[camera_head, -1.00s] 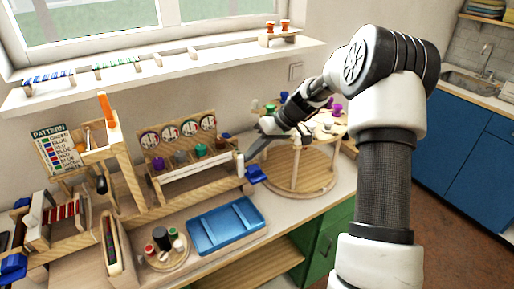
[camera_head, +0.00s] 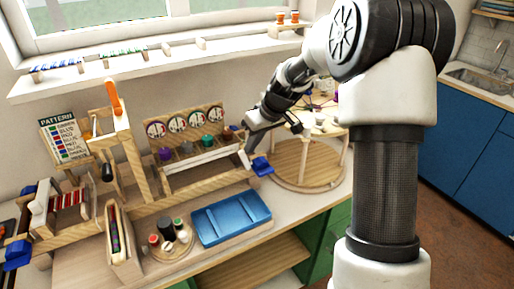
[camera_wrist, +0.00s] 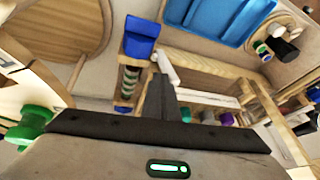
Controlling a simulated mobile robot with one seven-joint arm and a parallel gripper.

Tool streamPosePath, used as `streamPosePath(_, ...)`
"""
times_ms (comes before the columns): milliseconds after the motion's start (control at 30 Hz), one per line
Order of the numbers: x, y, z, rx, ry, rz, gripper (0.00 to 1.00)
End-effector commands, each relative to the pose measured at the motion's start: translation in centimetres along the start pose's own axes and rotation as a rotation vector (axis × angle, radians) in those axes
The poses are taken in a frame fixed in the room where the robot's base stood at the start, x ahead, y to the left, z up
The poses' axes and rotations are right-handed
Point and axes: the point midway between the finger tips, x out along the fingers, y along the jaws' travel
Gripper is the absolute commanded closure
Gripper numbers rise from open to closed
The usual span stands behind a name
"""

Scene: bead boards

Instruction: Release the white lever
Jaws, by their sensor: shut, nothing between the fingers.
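The white lever (camera_head: 244,159) stands at the right end of the wooden dial rack, leaning slightly, beside a blue block (camera_head: 261,166). In the wrist view the lever (camera_wrist: 167,66) shows as a short white bar just beyond the fingertips, next to the blue block (camera_wrist: 141,36). My gripper (camera_head: 249,147) is shut and empty, close above the lever's upper end. In the wrist view its dark fingers (camera_wrist: 161,88) point toward the lever. I cannot tell whether the fingertips touch it.
The dial rack (camera_head: 205,173) holds several coloured knobs. A blue tray (camera_head: 231,219) lies in front, and a round wooden stand (camera_head: 300,178) is behind my gripper on the right. A pattern card (camera_head: 65,137) and bead frames fill the left.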

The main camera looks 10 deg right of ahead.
Motion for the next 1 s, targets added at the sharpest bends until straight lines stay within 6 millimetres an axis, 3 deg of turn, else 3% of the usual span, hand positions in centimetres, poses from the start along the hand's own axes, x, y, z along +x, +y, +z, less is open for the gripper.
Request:
streamPosePath(200,0.7,-2.4,-0.3,-0.09,-0.041,0.184,1.0)
streamPosePath(500,1.7,-4.2,-0.3,-0.175,-0.087,0.398,1.0)
streamPosePath(1000,1.4,-2.9,0.0,-0.16,-0.088,0.39,1.0)
